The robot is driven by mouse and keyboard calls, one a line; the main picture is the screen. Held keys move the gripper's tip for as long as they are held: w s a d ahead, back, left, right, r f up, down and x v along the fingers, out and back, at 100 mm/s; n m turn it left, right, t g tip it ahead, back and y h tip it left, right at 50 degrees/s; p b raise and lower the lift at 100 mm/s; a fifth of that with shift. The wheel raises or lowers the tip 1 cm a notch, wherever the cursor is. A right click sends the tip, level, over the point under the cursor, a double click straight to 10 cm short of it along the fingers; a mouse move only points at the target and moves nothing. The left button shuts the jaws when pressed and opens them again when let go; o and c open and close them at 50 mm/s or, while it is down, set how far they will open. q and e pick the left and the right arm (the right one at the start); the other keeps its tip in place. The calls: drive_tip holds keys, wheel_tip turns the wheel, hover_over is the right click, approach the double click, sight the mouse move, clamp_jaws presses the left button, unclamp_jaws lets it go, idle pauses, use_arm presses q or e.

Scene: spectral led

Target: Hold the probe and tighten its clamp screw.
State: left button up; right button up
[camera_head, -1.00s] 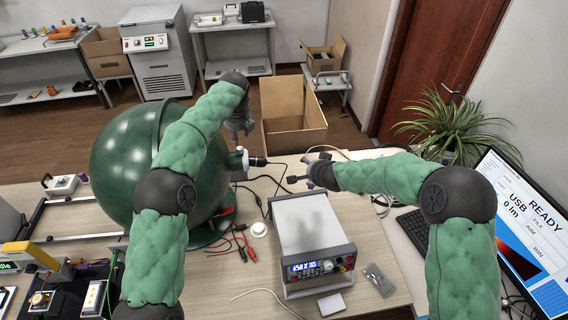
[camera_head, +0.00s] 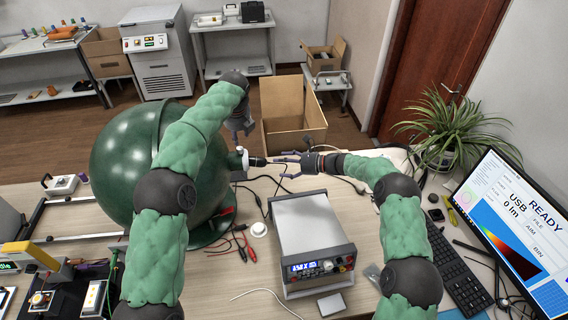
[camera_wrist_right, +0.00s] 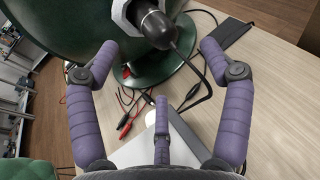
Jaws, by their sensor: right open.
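The black probe (camera_head: 257,161) sticks out of the white collar (camera_head: 240,158) on the right side of the green sphere. In the right wrist view the probe (camera_wrist_right: 158,28) and the pale collar show at the top, with a black cable curving down from the probe. I cannot make out the clamp screw. My right gripper (camera_head: 281,157) is open, just right of the probe, pointing left at it. In the right wrist view its purple fingers (camera_wrist_right: 158,52) are spread below and either side of the probe, holding nothing. My left gripper (camera_head: 244,128) hangs above and behind the collar; its fingers are too small to judge.
The large green sphere (camera_head: 130,165) fills the left of the bench. A grey power supply (camera_head: 307,230) stands in front of my right gripper. Red and black clip leads (camera_head: 240,243) and a round white cap (camera_head: 259,229) lie beside it. A monitor (camera_head: 520,230) and keyboard (camera_head: 460,275) are at right.

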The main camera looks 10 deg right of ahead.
sight(264, 162)
drive_tip(key=shift+m+y, duration=0.3)
drive_tip(key=shift+y, duration=0.2)
drive_tip(key=x, duration=1)
drive_tip(key=shift+a+f, duration=0.1)
drive_tip(key=shift+a, duration=0.25)
